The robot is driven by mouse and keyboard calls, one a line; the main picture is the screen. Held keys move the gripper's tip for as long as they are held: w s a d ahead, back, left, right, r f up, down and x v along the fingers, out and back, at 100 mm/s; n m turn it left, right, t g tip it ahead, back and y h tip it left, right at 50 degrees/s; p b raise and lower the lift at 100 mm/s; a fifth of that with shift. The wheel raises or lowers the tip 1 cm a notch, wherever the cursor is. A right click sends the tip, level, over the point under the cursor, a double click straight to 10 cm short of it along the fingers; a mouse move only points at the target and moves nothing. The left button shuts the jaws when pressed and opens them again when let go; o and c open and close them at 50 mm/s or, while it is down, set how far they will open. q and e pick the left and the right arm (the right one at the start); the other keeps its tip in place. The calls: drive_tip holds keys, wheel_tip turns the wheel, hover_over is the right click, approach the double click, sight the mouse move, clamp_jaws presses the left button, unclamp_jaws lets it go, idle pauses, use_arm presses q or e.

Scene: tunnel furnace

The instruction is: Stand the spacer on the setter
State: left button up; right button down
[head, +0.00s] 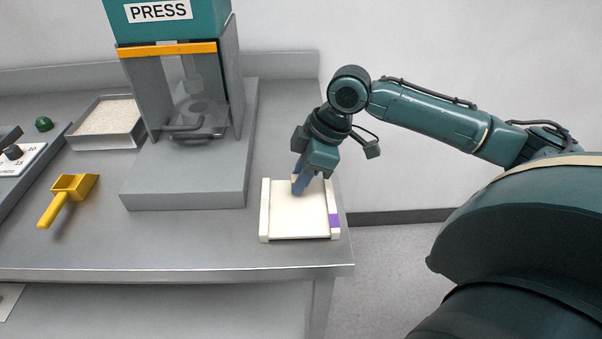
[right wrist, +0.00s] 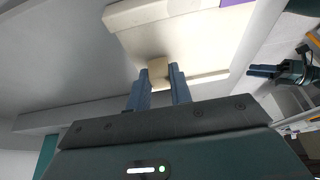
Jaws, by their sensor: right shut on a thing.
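The setter (head: 300,222) is a cream plate with a raised rail along its left and right sides, and a purple mark on the right rail. It lies on the table near the right edge. My right gripper (head: 299,188) reaches down over the setter's far part, fingers pointing down. It is shut on the spacer (right wrist: 158,70), a small cream block between the fingertips in the right wrist view. The spacer is mostly hidden by the fingers in the head view. I cannot tell whether it touches the setter. My left gripper (right wrist: 264,71) shows small in the right wrist view.
The press (head: 180,120) stands on a grey base left of the setter. Farther left are a tray of pale powder (head: 108,118), a yellow scoop (head: 68,195) and a control panel (head: 15,160). The table ends just right of the setter.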

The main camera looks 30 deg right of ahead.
drive_tip(key=shift+f, duration=0.4)
drive_tip(key=c, duration=1.2)
unclamp_jaws()
drive_tip(key=p+v, duration=0.2)
drive_tip(key=v, duration=1.1)
drive_tip(key=shift+r, duration=0.15)
drive_tip(key=shift+a, duration=0.1)
